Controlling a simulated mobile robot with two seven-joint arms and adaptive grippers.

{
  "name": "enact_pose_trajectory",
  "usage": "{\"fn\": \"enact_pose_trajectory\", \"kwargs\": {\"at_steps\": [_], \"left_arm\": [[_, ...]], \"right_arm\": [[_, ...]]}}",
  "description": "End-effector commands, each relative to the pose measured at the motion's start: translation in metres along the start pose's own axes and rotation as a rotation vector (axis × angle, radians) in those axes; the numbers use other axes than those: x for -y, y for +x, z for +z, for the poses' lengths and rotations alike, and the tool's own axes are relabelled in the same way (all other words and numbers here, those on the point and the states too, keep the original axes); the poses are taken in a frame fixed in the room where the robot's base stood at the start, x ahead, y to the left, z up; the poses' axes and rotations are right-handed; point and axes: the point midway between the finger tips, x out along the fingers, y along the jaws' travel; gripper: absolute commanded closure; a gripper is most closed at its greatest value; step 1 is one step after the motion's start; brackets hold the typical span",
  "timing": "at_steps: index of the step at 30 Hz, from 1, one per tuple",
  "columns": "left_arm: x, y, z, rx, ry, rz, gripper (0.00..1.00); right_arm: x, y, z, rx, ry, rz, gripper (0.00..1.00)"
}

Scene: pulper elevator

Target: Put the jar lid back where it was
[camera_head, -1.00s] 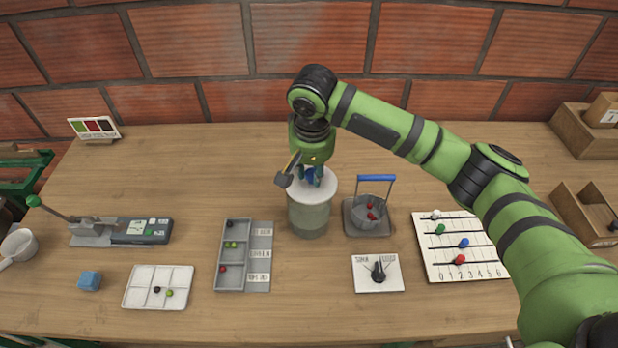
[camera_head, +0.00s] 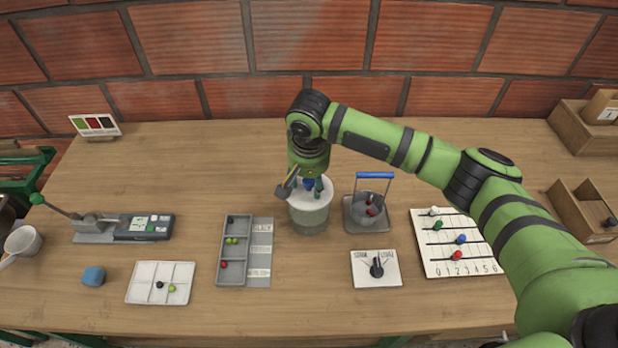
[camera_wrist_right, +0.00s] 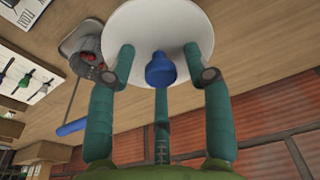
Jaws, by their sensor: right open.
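The white round lid (camera_head: 322,190) with a blue knob (camera_wrist_right: 160,70) sits on top of the grey-green jar (camera_head: 309,220) near the middle of the table. It looks level and flush with the rim, though the wrist view does not show the jar body under it. My right gripper (camera_head: 311,186) is directly above the lid, pointing down. Its teal fingers stand spread around the knob, with gaps visible on both sides in the wrist view (camera_wrist_right: 160,70). My left gripper is not in view.
Right of the jar stands a grey container with a blue handle (camera_head: 374,176). A dial card (camera_head: 362,278) and a pegged scale board (camera_head: 434,262) lie nearby. A grey sorting tray (camera_head: 233,272) is left. The table behind the jar is clear.

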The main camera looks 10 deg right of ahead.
Motion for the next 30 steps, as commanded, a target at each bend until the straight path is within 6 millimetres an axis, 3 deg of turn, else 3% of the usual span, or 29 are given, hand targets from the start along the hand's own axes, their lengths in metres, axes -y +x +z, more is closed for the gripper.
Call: {"fn": "enact_pose_trajectory", "kwargs": {"at_steps": [7, 21, 30], "left_arm": [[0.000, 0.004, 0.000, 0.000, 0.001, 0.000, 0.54], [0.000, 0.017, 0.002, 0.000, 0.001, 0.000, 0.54], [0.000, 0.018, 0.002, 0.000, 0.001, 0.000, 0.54]], "right_arm": [[0.001, -0.018, -0.001, -0.003, 0.000, -0.004, 0.49], [0.001, -0.108, -0.001, -0.003, -0.001, -0.003, 0.49], [0.001, -0.122, -0.001, -0.001, 0.000, -0.001, 0.49]]}}
